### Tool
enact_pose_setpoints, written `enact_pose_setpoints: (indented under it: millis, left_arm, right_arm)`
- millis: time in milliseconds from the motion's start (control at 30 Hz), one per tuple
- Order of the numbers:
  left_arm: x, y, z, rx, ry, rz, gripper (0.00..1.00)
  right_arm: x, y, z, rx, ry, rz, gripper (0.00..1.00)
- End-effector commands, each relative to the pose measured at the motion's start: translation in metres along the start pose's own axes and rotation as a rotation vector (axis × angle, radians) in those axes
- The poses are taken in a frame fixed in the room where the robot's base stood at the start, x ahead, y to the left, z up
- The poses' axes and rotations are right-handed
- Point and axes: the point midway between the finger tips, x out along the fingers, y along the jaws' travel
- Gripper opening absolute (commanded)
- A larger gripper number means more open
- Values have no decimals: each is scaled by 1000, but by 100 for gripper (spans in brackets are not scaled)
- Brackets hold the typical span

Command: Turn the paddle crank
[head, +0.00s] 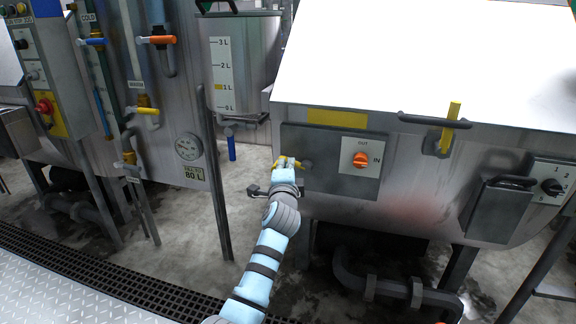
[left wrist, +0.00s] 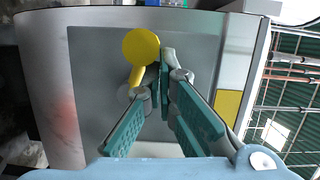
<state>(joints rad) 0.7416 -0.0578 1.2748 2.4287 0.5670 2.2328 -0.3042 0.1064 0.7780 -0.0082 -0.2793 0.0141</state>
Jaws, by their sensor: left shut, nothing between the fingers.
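The paddle crank shows in the left wrist view as a yellow round knob (left wrist: 141,46) on a short yellow arm, which runs down to a grey hub on a flat grey panel (left wrist: 90,65). In the head view the crank is mostly hidden by my left gripper (head: 287,163), which reaches the left part of the panel (head: 327,186) on the drum's front. In the left wrist view my left gripper (left wrist: 166,70) has teal-padded fingers, shut and empty, with their tips just right of the yellow knob. I cannot tell whether they touch it. My right gripper is not in view.
An orange IN/OUT switch (head: 361,160) sits on the panel right of the crank. A yellow-marked handle (head: 449,127) and a black dial (head: 552,187) are farther right. A tank with valves and pipes (head: 160,110) stands left, with a floor grate (head: 120,284) below.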

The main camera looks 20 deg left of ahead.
Motion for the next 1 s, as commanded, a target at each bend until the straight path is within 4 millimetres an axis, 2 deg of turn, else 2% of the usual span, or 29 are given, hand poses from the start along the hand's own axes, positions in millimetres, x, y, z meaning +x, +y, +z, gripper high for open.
enact_pose_setpoints:
  millis: [1000]
  left_arm:
    - [2,8,2,0,4,2,0]
  right_arm:
    - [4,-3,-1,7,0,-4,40]
